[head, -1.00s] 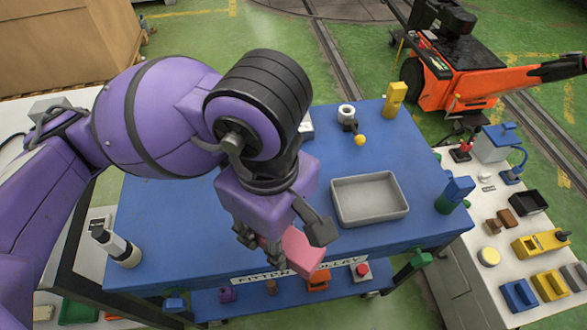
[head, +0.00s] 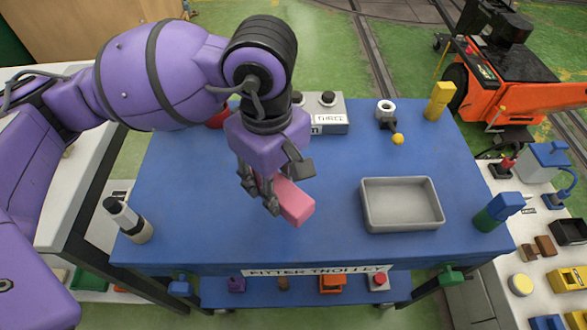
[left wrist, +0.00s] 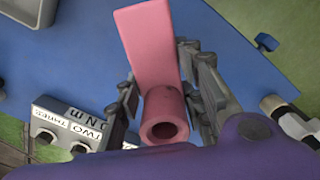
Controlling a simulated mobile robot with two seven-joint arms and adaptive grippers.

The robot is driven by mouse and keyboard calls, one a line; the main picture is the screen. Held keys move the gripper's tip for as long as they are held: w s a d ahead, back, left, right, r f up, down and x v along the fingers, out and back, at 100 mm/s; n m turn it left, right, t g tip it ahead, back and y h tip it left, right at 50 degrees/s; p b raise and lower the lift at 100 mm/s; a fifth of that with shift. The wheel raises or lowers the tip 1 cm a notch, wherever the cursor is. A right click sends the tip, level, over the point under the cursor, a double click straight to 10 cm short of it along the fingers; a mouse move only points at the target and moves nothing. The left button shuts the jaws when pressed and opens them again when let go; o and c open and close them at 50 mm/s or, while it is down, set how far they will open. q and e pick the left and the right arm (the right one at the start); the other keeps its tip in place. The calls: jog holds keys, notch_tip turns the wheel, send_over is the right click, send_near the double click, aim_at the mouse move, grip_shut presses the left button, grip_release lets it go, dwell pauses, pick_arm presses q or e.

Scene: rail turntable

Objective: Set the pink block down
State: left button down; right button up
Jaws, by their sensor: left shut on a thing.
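The pink block (head: 294,203) is held by my left gripper (head: 278,188) over the blue trolley top (head: 210,190), left of the grey tray. In the left wrist view the pink block (left wrist: 146,45) lies between the two fingers of my left gripper (left wrist: 172,88), with a hollow pink cylinder end near the palm. The fingers are shut on it. Whether the block touches the trolley top I cannot tell. My right gripper is not in view.
An empty grey tray (head: 402,226) sits right of the block. A grey box with knobs (head: 330,112) stands behind it. A white-and-black bottle (head: 128,220) is at front left, and a blue-green object (head: 498,211) at right. The trolley's middle front is clear.

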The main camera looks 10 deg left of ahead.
pick_arm(q)
jog(key=w+f, duration=0.1)
jog(key=w+a+f, duration=0.1)
jog(key=f, duration=0.1)
jog(key=shift+w+a, duration=0.1)
jog(key=shift+a, duration=0.1)
jog(key=shift+w+a+f, duration=0.1)
jog(key=shift+f, duration=0.85)
jog(key=shift+w+a+f, duration=0.1)
jog(key=shift+f, duration=0.85)
jog(key=shift+f, duration=0.1)
jog(key=shift+f, duration=0.15)
jog(key=c, duration=1.2)
grip_release()
notch_tip(320, 180, up, 13)
jog(key=shift+f, duration=0.2)
